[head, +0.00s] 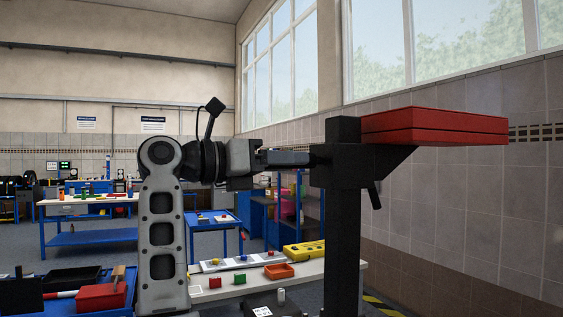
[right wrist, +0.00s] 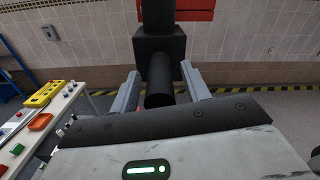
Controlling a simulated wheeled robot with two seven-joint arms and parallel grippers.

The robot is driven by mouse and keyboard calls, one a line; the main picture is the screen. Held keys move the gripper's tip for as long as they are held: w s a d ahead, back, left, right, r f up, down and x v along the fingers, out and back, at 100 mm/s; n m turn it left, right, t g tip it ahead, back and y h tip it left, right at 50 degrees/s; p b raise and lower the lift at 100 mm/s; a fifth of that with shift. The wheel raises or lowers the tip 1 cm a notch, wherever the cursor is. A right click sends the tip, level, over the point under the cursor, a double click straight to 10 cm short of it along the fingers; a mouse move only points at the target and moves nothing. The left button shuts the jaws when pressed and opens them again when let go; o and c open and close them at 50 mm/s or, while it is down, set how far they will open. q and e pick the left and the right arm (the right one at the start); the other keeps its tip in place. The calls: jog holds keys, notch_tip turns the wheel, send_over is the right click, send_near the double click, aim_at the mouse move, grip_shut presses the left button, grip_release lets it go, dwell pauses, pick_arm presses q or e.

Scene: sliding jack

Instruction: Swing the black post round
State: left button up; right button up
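The black post (head: 342,235) stands upright right of centre in the head view. A black block at its top carries a thick red pad (head: 435,126) that points right; a short black lever (head: 375,196) hangs below. My right gripper (head: 308,158) reaches the block from the left. In the right wrist view, a black cylinder (right wrist: 158,88) sticks out from the block toward the camera. It lies between the two grey fingers of my right gripper (right wrist: 160,72), which are apart with gaps on both sides. My left gripper is not in view.
A white table (head: 320,272) with a yellow case (head: 304,250) and an orange tray (head: 279,271) stands behind the post. A blue bench with a red box (head: 101,297) is at lower left. A tiled wall (head: 470,200) runs along the right.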

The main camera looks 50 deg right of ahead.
jog(key=v, duration=1.6)
jog(key=shift+b, duration=0.45)
